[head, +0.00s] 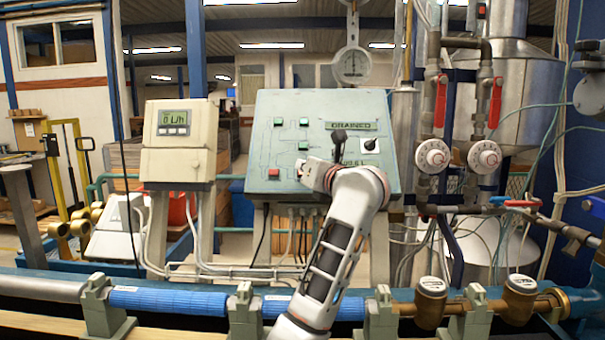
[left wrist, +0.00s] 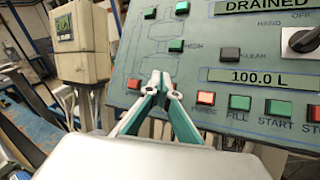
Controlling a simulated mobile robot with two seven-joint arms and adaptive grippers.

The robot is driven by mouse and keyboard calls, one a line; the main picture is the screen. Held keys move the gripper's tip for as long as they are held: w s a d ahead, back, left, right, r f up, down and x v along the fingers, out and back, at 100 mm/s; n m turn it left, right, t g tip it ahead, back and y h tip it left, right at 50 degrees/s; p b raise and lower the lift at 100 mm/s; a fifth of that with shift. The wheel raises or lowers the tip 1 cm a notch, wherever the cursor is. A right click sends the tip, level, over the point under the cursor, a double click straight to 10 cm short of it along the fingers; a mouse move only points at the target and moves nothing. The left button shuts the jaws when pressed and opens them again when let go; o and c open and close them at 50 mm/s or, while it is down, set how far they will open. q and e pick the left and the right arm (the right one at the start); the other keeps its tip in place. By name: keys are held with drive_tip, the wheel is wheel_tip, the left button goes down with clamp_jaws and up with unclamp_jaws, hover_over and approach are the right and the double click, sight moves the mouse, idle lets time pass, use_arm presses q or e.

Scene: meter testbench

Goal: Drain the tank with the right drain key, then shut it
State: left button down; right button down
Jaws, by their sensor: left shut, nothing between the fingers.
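The sloped green control panel (head: 262,140) stands in the middle of the head view. Its upper display (left wrist: 258,7) reads DRAINED and its lower display (left wrist: 264,76) reads 100.0 L. Green keys (head: 278,121) (head: 304,121) (head: 303,145) and a red key (head: 274,172) sit on its left half. The left wrist view shows a dark key (left wrist: 230,54), a lit orange-red key (left wrist: 206,98) and a green key (left wrist: 240,102); small labels are blurred. My left gripper (left wrist: 160,78) is shut and empty before the panel, right of the red key (left wrist: 133,84). The right gripper is out of view.
A beige meter (head: 178,130) left of the panel reads 0 L/h. A black selector knob (head: 370,145) is on the panel's right. Red-handled valves (head: 441,100) and steel tanks stand at right. A blue pipe (head: 170,301) crosses the front.

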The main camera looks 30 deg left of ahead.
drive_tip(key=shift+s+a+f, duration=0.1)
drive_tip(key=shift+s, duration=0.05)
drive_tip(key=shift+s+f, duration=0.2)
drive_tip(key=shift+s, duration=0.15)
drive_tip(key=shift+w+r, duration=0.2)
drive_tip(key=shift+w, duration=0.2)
use_arm(q)
drive_tip(key=shift+w+f, duration=0.1)
drive_tip(key=shift+w+a+f, duration=0.15)
drive_tip(key=shift+w+f, duration=0.05)
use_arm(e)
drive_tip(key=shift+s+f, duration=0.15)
